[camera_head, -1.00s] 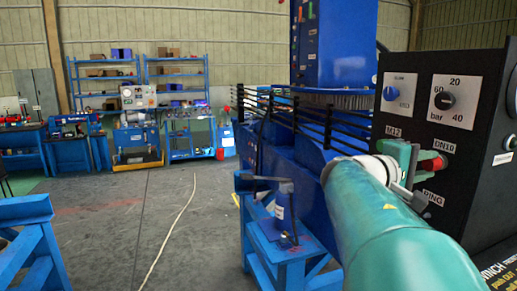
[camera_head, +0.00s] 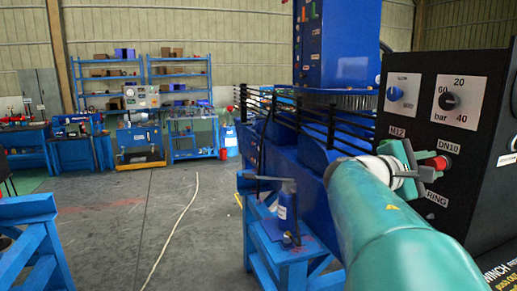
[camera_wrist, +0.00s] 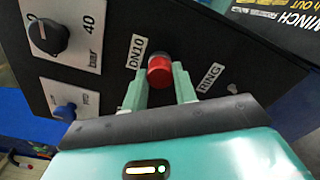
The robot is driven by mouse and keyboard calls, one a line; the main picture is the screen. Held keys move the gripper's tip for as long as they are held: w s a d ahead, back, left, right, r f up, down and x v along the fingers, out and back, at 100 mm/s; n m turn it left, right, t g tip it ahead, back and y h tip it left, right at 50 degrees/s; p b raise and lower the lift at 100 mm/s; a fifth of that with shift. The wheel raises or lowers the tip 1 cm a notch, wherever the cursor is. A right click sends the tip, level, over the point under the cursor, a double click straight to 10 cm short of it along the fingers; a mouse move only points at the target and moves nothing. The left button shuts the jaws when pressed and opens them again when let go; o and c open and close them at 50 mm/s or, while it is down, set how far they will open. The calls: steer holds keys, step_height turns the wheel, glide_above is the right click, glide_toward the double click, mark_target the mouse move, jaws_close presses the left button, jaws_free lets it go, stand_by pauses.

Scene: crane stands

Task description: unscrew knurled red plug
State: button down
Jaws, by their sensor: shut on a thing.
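The knurled red plug (camera_head: 439,163) sits in the front of the black panel (camera_head: 420,112), just below the DN10 label (camera_head: 447,146). In the wrist view the red plug (camera_wrist: 159,72) shows between the two green fingers of my gripper (camera_wrist: 160,85). My gripper (camera_head: 420,160) reaches the panel from the left in the head view and is shut on the plug. The fingers hide the plug's sides, and its thread is not visible.
A blue knob (camera_head: 394,94) and a black pressure knob (camera_head: 446,101) are on the panel left of and above the plug. A blue stand (camera_head: 285,250) is left of my arm. Grey floor (camera_head: 150,220) with a pale hose (camera_head: 178,225) is open at left.

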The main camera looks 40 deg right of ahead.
steer(key=shift+a+n, duration=0.1)
steer(key=shift+n, duration=0.7)
steer(key=shift+w+a, duration=0.1)
steer(key=shift+a, duration=0.05)
steer(key=shift+v, duration=1.8)
